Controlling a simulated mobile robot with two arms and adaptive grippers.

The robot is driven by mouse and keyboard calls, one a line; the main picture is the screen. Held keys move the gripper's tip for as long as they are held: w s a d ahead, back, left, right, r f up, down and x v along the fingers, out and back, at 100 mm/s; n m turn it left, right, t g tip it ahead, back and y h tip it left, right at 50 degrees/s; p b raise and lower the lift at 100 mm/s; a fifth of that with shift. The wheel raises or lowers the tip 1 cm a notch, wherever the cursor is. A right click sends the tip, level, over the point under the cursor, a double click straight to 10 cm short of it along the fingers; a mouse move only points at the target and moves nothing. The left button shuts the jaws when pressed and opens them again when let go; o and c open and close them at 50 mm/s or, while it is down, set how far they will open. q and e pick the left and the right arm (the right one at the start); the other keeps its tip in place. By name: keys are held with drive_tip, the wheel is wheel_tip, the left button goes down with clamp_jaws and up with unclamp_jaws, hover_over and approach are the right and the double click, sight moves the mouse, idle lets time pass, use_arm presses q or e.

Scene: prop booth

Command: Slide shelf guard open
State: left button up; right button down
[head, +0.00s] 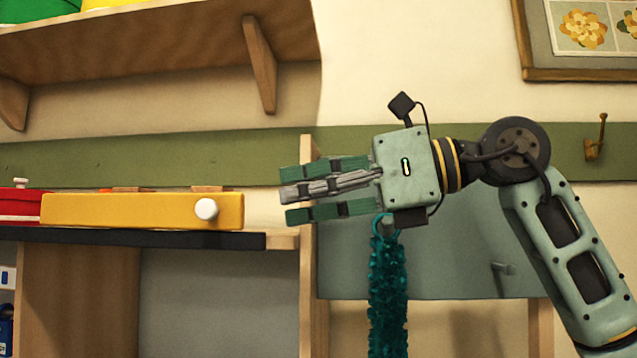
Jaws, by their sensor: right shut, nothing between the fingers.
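The shelf guard appears to be the long yellow bar (110,211) with a round white knob (206,209) near its right end. It lies along the top of the wooden shelf unit at the left. My right gripper (284,193) reaches in from the right with its fingers pointing left. It is shut and empty, to the right of the bar's end, with a visible gap to the knob. The bar's left end meets a red piece (20,206). My left gripper is not in view.
A wooden upright (307,270) stands near my right fingertips. A teal fringed strand (388,295) hangs by a ring just below the gripper. A wall shelf (150,45) is above, a framed picture (590,70) and a hook (596,140) at right.

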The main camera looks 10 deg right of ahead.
sight(217, 209)
drive_tip(key=p+x, duration=0.2)
drive_tip(key=x, duration=0.6)
drive_tip(key=shift+r, duration=0.15)
drive_tip(key=shift+w+a+f+p, duration=0.25)
drive_tip(key=shift+a+p, duration=0.15)
drive_tip(key=shift+a, duration=0.15)
drive_tip(key=shift+r, duration=0.1)
